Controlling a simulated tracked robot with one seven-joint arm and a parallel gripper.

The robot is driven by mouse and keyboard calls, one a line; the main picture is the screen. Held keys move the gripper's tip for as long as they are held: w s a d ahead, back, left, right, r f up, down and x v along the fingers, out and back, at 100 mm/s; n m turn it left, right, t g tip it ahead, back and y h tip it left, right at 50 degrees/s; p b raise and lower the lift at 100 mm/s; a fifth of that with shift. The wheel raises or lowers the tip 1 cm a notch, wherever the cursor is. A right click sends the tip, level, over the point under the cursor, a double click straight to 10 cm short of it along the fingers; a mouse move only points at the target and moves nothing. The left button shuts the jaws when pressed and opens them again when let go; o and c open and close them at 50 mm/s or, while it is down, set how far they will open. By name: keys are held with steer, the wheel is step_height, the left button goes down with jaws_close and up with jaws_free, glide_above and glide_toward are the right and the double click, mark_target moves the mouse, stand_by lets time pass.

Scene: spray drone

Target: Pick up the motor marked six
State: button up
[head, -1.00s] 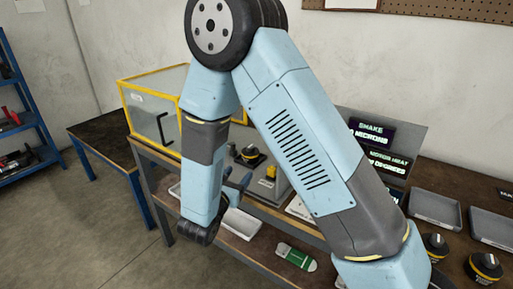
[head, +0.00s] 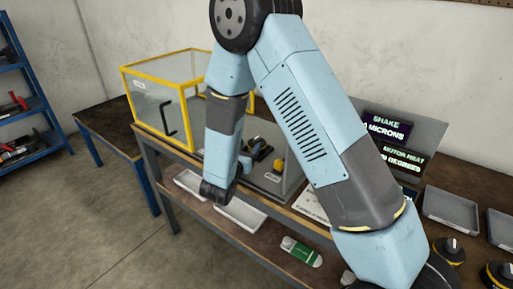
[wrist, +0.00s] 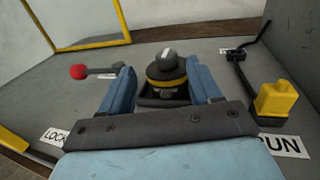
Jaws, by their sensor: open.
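A motor (wrist: 166,72), dark with a yellow band and a grey top, sits in a dark holder on the grey test bench in the wrist view. No number is readable on it. My gripper (wrist: 161,88) is open, with one blue finger to the left and one to the right of the motor's lower part. I cannot tell whether the fingers touch it. In the head view my gripper (head: 245,160) is partly hidden by my arm. Two other yellow-banded motors, one nearer (head: 497,275) and one farther (head: 448,250), stand at the bottom right, their marks unreadable.
A red-knobbed lever (wrist: 80,72) is left of the motor, and a yellow block (wrist: 276,100) is right of it. A yellow-framed clear box (head: 165,90) stands behind left. Grey trays (head: 450,207) lie on the bench at right, near a display (head: 387,127).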

mark_target(255, 140)
steer(key=x, duration=0.4)
steer(key=shift+d+f, duration=0.2)
steer(key=shift+d, duration=0.25)
steer(key=shift+w+d, duration=0.15)
steer(key=shift+w, duration=0.3)
steer(key=shift+c, duration=0.4)
jaws_close()
